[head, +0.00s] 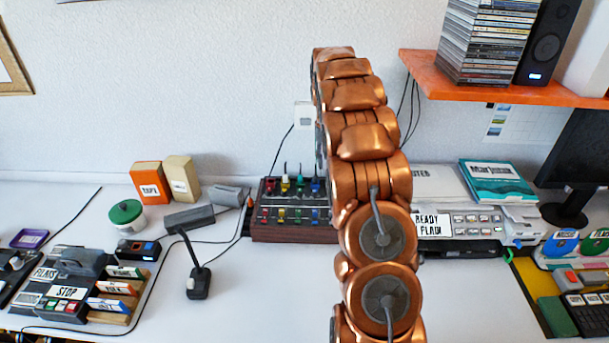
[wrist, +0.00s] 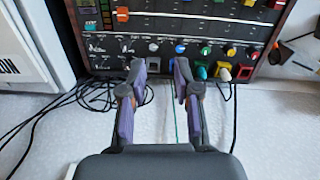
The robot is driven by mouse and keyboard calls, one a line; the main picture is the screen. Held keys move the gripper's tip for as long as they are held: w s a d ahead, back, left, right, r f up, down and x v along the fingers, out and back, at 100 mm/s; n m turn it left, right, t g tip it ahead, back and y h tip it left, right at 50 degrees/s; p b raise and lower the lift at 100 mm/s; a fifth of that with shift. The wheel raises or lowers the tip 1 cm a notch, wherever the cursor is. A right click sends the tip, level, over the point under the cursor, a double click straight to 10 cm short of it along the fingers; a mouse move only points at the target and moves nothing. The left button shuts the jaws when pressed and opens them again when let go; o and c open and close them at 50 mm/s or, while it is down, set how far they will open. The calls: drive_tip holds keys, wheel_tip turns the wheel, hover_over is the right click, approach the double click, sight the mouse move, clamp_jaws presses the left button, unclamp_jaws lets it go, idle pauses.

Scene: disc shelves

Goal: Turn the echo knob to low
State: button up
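The mixer (head: 292,232) is a dark box with coloured knobs on the desk at the back, partly hidden by my copper arm in the head view.
Black cables (wrist: 85,97) lie loose beside the mixer. A white device (wrist: 28,45) stands to the left in the wrist view.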

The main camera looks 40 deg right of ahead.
drive_tip(key=s+a+r, duration=0.2)
drive_tip(key=s+a, duration=0.1)
drive_tip(key=a, duration=0.3)
drive_tip(key=s+a+r+n+b, duration=0.1)
drive_tip(key=s+a+r, duration=0.2)
drive_tip(key=a, duration=0.4)
drive_tip(key=shift+s+r, duration=0.2)
drive_tip(key=shift+s, duration=0.25)
drive_tip(key=shift+a, duration=0.1)
